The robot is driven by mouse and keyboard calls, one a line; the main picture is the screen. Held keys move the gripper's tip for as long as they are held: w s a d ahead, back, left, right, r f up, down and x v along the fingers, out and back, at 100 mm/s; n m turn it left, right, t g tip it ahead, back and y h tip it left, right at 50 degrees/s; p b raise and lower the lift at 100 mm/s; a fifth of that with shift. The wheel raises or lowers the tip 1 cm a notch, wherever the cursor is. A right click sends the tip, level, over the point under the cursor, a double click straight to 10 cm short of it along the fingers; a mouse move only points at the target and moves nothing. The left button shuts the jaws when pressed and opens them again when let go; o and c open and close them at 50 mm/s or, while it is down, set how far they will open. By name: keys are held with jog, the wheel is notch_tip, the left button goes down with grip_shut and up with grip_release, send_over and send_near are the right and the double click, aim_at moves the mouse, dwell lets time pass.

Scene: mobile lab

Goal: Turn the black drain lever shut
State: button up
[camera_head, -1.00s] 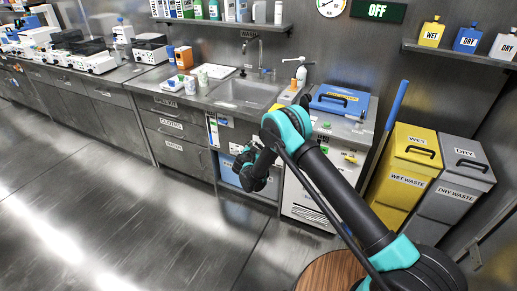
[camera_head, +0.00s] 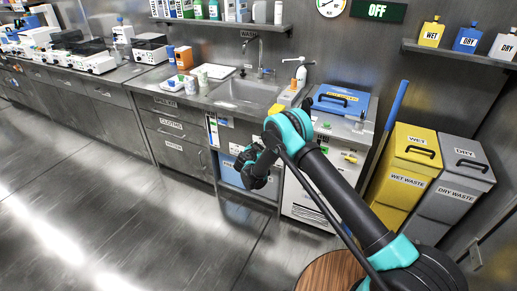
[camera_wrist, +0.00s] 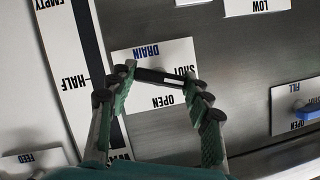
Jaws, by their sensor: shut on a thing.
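The black drain lever (camera_wrist: 165,77) lies across the white DRAIN label plate (camera_wrist: 150,52) in the wrist view, close to the word SHUT. The word OPEN shows below it, upside down. My gripper (camera_wrist: 164,80) has its two green-padded fingers at either end of the lever, shut on it. The lever's pivot cannot be made out between the fingertips. In the head view my gripper is a dark shape in front of the cabinet under the sink, and the lever is hidden there.
A blue FILL lever (camera_wrist: 308,108) sits on its own plate at the right. A dark level strip (camera_wrist: 96,50) with EMPTY and HALF marks runs on the left. A FEED plate (camera_wrist: 32,162) is lower left. Yellow (camera_head: 402,170) and grey waste bins stand right of my arm.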

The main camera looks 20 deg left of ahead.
jog(key=n+h, duration=0.2)
jog(key=n, duration=0.1)
jog(key=shift+a, duration=0.1)
dwell(0.4)
jog(key=o, duration=1.2)
jog(key=shift+c, duration=0.2)
jog(key=v, duration=1.2)
jog(key=shift+r, duration=0.2)
jog(key=shift+a, duration=0.2)
